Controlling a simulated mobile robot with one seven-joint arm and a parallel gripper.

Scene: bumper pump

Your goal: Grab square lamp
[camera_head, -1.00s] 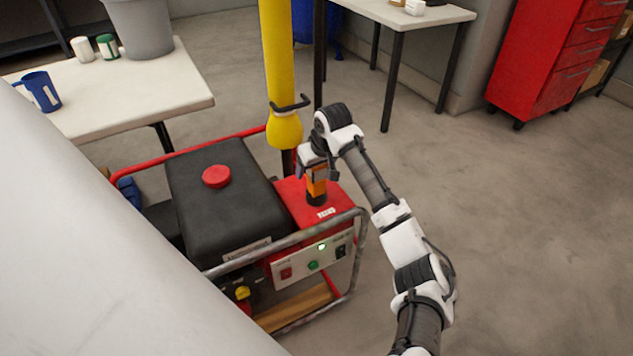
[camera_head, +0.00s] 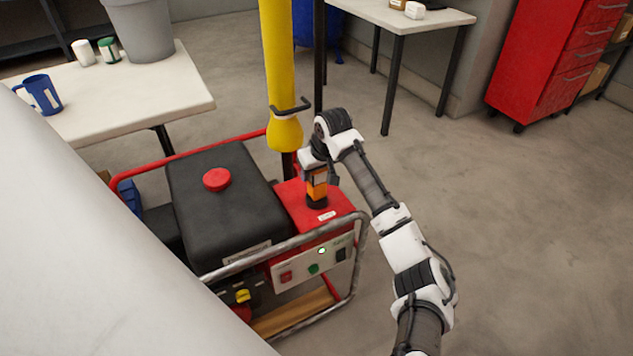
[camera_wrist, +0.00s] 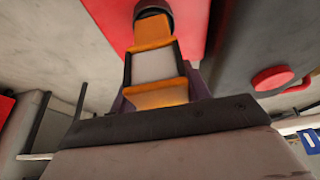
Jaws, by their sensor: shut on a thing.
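The square lamp (camera_head: 317,187) is orange with a dark base and stands upright on the red top of the generator (camera_head: 298,204). In the wrist view the lamp (camera_wrist: 155,66) shows an orange body with a pale panel and dark edges. My gripper (camera_head: 317,172) comes down on the lamp from above and is shut on its upper part. The lamp's base seems to be at the red surface; I cannot tell whether it touches. The fingertips are mostly hidden by the wrist and the lamp.
The generator's black tank with a red cap (camera_head: 217,179) is left of the lamp, and a metal frame rail (camera_head: 290,243) runs in front. A yellow post (camera_head: 277,75) rises just behind. White tables (camera_head: 130,100) stand behind left and right. Open floor (camera_head: 520,230) lies to the right.

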